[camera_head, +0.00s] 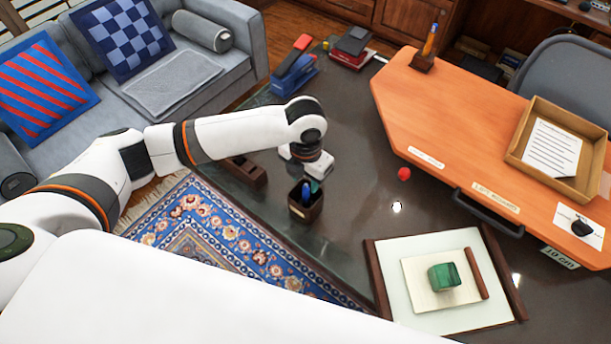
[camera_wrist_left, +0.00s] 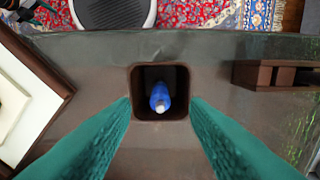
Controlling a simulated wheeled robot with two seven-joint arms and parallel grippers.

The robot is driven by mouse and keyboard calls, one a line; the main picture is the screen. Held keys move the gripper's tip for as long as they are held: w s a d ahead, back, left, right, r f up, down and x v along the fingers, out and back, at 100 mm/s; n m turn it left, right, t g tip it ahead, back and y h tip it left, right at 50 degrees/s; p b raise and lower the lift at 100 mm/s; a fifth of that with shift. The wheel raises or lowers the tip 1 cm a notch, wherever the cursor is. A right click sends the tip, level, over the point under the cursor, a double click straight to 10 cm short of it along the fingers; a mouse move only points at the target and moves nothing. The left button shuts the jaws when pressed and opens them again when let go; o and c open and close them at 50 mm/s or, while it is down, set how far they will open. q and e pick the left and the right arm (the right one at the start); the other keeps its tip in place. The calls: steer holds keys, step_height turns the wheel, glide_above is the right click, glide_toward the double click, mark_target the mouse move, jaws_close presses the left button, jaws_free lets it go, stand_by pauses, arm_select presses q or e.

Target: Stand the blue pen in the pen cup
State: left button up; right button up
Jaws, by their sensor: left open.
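The pen cup (camera_head: 305,211), dark brown and square, stands upright on the dark desk. The blue pen (camera_head: 306,193) is inside it, and its upper end shows above the rim. In the left wrist view the pen (camera_wrist_left: 160,98) stands inside the cup's opening, with the cup's rim (camera_wrist_left: 160,66) around it. My left gripper (camera_head: 314,184) is just above the cup, pointing down. Its two green fingers are open, apart on either side of the pen, and hold nothing. The pen's lower part is hidden in the cup.
A brown holder (camera_head: 245,171) stands left of the cup. A blue stapler (camera_head: 294,74) is farther back. A red ball (camera_head: 404,174) lies to the right. A framed white pad (camera_head: 395,246) with a green block (camera_head: 444,277) is at front right.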

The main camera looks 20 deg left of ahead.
arm_select(q)
step_height(320, 180, up, 12)
steer(key=b, duration=0.1)
stand_by(0.9)
